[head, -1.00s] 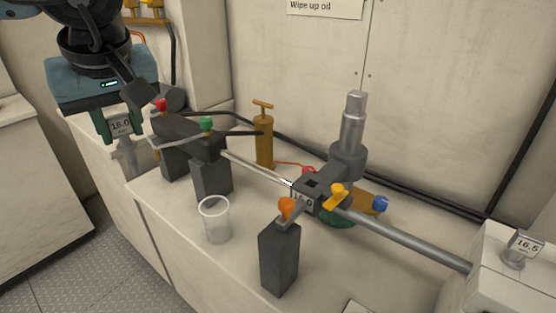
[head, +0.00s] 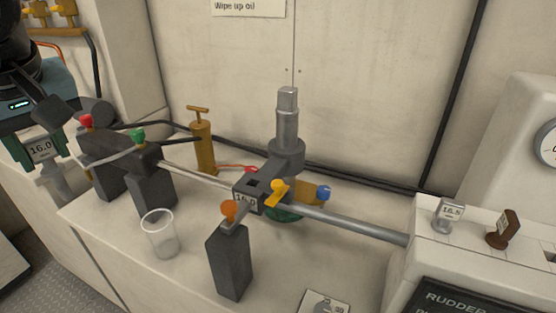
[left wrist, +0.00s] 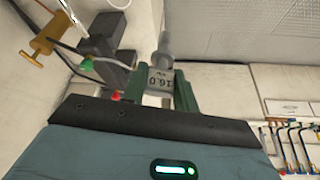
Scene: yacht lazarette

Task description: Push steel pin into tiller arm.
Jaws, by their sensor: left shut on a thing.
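My left gripper (head: 42,158) is at the left edge of the head view, shut on a steel pin with a tag reading 16.0. The pin (left wrist: 163,50) shows between the green fingers in the left wrist view. The grey tiller arm (head: 272,172) reaches from the upright steel post (head: 287,125) toward the bench front. Its end has a dark square opening (head: 257,182) on top and a 16.0 label on its front face. The held pin is well left of the tiller arm, apart from it. My right gripper is not in view.
A long rod (head: 360,227) runs beside the tiller arm's end. A dark block (head: 230,265), clear cup (head: 160,236), brass pump (head: 203,148) and dark cylinder assembly (head: 115,150) stand on the bench. A 16.5-tagged pin (head: 449,217) and brown piece (head: 503,230) are at right.

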